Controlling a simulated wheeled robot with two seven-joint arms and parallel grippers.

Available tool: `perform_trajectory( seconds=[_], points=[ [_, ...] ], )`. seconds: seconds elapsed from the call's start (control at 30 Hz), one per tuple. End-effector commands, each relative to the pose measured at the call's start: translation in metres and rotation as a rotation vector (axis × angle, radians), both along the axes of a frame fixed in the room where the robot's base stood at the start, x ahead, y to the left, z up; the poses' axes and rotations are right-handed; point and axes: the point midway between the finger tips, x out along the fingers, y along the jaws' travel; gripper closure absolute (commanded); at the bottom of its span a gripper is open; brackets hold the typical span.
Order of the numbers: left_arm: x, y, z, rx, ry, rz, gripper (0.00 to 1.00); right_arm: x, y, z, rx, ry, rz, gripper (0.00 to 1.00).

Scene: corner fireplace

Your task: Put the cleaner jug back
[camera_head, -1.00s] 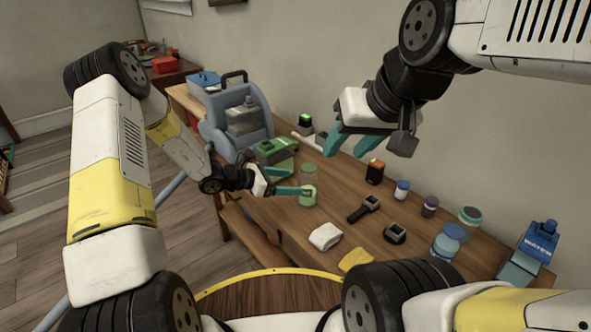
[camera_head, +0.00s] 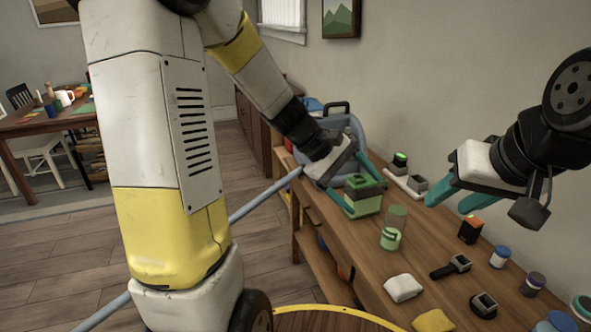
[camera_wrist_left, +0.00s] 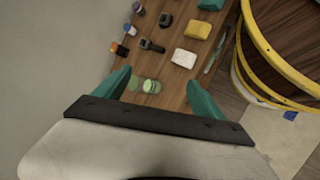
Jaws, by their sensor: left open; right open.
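I cannot tell for certain which thing is the cleaner jug. A blue-grey carrier (camera_head: 353,125) with a black handle stands at the far end of the bench, partly hidden by my left arm. Whatever it holds is mostly hidden. My left gripper (camera_head: 357,183) is open and empty in front of the carrier, its teal fingers beside or above a green-topped box (camera_head: 366,191). In the left wrist view the open fingers (camera_wrist_left: 162,90) frame a clear and green jar (camera_wrist_left: 145,85). This jar (camera_head: 393,228) stands upright on the bench. My right gripper (camera_head: 457,195) is open and empty above the bench's wall side.
The wooden bench (camera_head: 425,258) also bears a white cloth (camera_head: 403,288), a black tool (camera_head: 451,267), a black and orange box (camera_head: 470,229) and lidded jars (camera_head: 500,257). A wall lies behind. Open floor (camera_head: 265,240) lies left; a dining table (camera_head: 45,122) stands further off.

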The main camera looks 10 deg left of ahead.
Motion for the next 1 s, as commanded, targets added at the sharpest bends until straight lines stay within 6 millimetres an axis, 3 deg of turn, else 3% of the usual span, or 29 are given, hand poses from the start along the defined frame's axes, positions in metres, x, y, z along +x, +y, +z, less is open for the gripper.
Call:
perform_trajectory(
  seconds=[0.03,0.2,0.5,0.7,1.0],
  points=[
    [-0.012,0.008,0.014,0.049,-0.064,-0.044,0.2,0.0,0.0,0.0,0.0,0.0,0.0,0.57],
    [-0.052,0.037,0.044,0.227,-0.254,-0.189,0.2,0.0,0.0,0.0,0.0,0.0,0.0,0.57],
    [-0.113,0.099,0.083,0.554,-0.565,-0.389,0.2,0.0,0.0,0.0,0.0,0.0,0.0,0.57],
    [-0.137,0.129,0.095,0.709,-0.691,-0.457,0.2,0.0,0.0,0.0,0.0,0.0,0.0,0.57],
    [-0.143,0.139,0.099,0.762,-0.729,-0.48,0.2,0.0,0.0,0.0,0.0,0.0,0.0,0.57]
  ],
)
